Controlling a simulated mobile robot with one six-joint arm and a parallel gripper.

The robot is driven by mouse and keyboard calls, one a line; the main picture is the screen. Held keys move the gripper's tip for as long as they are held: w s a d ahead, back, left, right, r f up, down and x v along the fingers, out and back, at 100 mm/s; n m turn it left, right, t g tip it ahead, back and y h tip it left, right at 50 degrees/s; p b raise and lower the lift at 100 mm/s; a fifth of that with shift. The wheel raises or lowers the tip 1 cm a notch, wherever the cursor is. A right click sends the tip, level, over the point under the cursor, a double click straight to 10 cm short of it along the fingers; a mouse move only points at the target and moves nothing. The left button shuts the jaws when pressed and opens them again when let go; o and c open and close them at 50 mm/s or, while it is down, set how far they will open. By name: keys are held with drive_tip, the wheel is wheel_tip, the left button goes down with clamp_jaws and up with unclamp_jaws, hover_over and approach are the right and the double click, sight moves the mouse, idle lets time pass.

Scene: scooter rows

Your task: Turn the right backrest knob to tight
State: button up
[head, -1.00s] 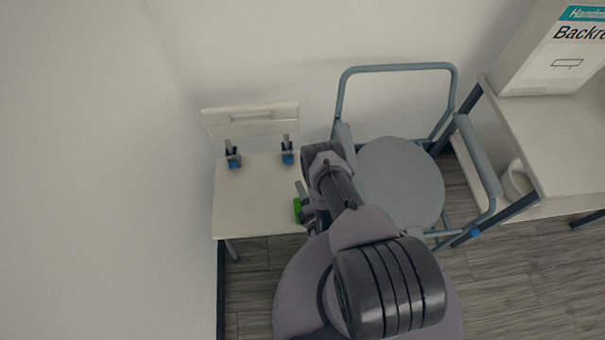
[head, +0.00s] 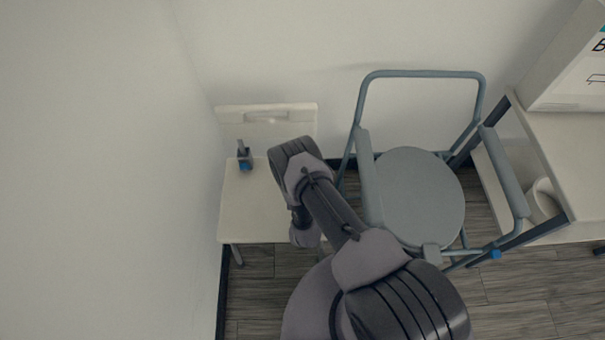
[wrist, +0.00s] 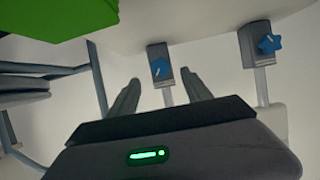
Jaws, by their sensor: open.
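The white chair (head: 240,215) has a backrest (head: 235,115) against the wall. The left backrest knob (head: 244,165) is blue on a grey bracket; it also shows at the right of the wrist view (wrist: 269,44). My arm hides the right knob in the head view. In the wrist view, the right knob (wrist: 159,68) is a blue star with a small pale mark, on a grey bracket with a pale post. My gripper (wrist: 160,88) is open, its fingers on either side of that post, pointing toward the knob. I cannot tell whether they touch anything.
A grey-blue armchair frame with a round seat (head: 420,195) stands close at the right. A table (head: 570,150) with a white box (head: 570,75) is farther right. A bright green thing (wrist: 60,18) fills the wrist view's upper left corner. A wall bounds the left.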

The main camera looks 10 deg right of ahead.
drive_tip(key=b+x, duration=0.2)
drive_tip(key=x, duration=0.3)
drive_tip(key=shift+w+f, duration=0.3)
drive_tip(key=shift+w+d+b, duration=0.15)
drive_tip(key=shift+w+b, duration=0.3)
drive_tip(key=shift+w, duration=0.15)
clamp_jaws()
